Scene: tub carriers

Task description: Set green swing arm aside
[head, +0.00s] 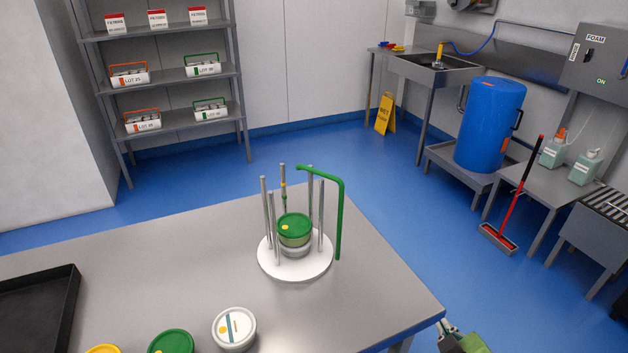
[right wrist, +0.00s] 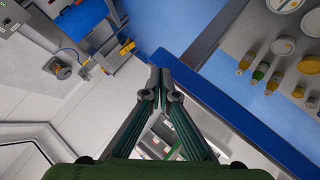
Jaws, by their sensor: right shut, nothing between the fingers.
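The green swing arm (head: 342,210) is a bent green bar at the right side of the tub carrier. Its top reaches left over the posts, and its long leg hangs down by the right edge of the white round base (head: 296,271). Several metal posts stand on the base around a stack of tubs with a green-lidded tub (head: 294,229) on top. My right gripper (head: 443,325) is low at the right, just off the table's right corner, well apart from the swing arm. In the right wrist view its fingertips (right wrist: 160,72) meet with nothing between them. My left gripper is not in view.
On the grey table (head: 180,250) are a black tray (head: 68,310) at the left, and a white-lidded tub (head: 234,328), a green lid (head: 171,342) and a yellow lid (head: 103,349) at the front. The table right of the carrier is clear.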

